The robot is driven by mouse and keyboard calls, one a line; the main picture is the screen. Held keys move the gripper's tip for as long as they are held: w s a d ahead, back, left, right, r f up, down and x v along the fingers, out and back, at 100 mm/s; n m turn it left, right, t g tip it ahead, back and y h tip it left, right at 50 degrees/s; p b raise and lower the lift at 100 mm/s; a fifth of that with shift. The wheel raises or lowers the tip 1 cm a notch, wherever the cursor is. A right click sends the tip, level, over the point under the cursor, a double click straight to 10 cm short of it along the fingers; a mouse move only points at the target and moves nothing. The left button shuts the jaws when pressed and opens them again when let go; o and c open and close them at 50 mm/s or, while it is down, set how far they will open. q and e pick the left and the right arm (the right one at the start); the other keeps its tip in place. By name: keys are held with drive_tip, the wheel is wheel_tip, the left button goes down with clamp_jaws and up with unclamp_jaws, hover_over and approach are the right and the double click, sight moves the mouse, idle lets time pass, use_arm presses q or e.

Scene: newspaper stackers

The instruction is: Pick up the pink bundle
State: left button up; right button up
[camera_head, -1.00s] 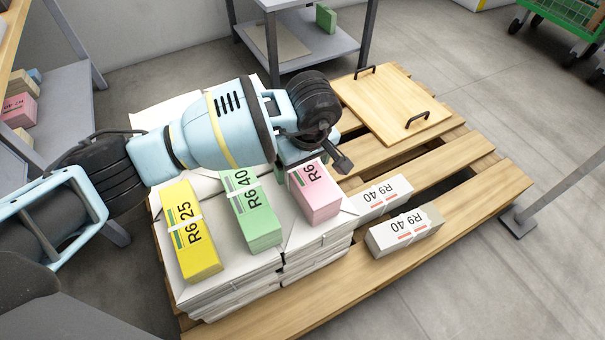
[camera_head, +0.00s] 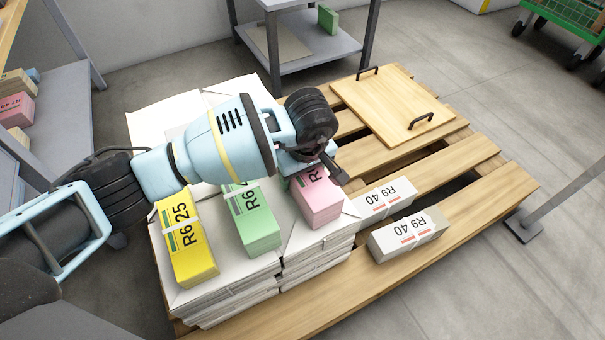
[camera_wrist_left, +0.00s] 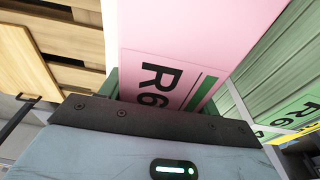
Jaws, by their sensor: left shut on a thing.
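The pink bundle (camera_head: 317,203) lies on the right front part of the white paper stack, its near end showing in the head view. My left gripper (camera_head: 312,172) is over its far part, shut on it; the fingertips are mostly hidden by the wrist. In the left wrist view the pink bundle (camera_wrist_left: 165,45), with a printed "R6" and a green stripe, runs up from the gripper's dark edge. I cannot tell whether it is lifted off the stack. My right gripper is not in view.
A green bundle (camera_head: 257,226) and a yellow bundle (camera_head: 188,250) lie to the left on the same stack. Two white bundles, one nearer (camera_head: 408,236) and one farther (camera_head: 383,198), lie to the right on the wooden pallet (camera_head: 480,205). A wooden board with handles (camera_head: 390,105) lies behind.

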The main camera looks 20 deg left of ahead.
use_arm(q)
drive_tip(key=shift+w+r, duration=0.1)
drive_tip(key=c, duration=0.6)
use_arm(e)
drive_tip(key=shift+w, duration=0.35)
